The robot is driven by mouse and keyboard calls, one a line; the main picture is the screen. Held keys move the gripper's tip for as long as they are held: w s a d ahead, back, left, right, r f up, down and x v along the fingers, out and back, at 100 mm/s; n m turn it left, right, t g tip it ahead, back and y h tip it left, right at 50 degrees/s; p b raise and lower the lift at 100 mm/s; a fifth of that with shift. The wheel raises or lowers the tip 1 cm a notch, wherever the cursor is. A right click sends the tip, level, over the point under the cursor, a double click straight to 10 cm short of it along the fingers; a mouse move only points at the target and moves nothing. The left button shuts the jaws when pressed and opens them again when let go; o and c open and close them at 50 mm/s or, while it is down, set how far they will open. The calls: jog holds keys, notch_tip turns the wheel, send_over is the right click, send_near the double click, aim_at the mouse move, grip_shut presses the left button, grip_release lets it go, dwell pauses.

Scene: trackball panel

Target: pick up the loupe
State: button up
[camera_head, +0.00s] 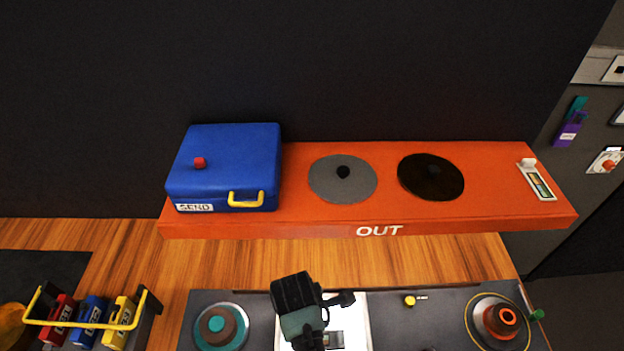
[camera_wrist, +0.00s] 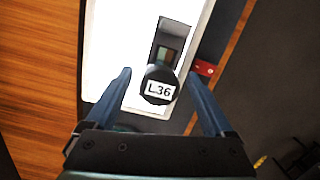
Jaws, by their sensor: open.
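The loupe appears to be a short black cylinder (camera_wrist: 157,88) with a white "L36" label, standing over a bright white panel. In the wrist view it lies between the two fingers of my gripper (camera_wrist: 160,92), which is open, with a gap on each side. I cannot tell how far it is below the fingertips. A dark strip with a small coloured window (camera_wrist: 167,52) adjoins it. In the head view my gripper (camera_head: 326,321) is above the white panel (camera_head: 358,310) and hides most of what stands there.
An orange shelf (camera_head: 390,215) marked "OUT" carries a blue case (camera_head: 228,165) and two discs behind the counter. A round dish (camera_head: 205,340) is left of the panel. A yellow knob (camera_head: 410,300) and an orange-centred round piece (camera_head: 502,320) are right. A yellow-handled rack (camera_head: 85,324) stands far left.

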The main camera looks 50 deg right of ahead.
jog(key=shift+c, duration=0.2)
grip_shut()
jog(key=shift+r, duration=0.1)
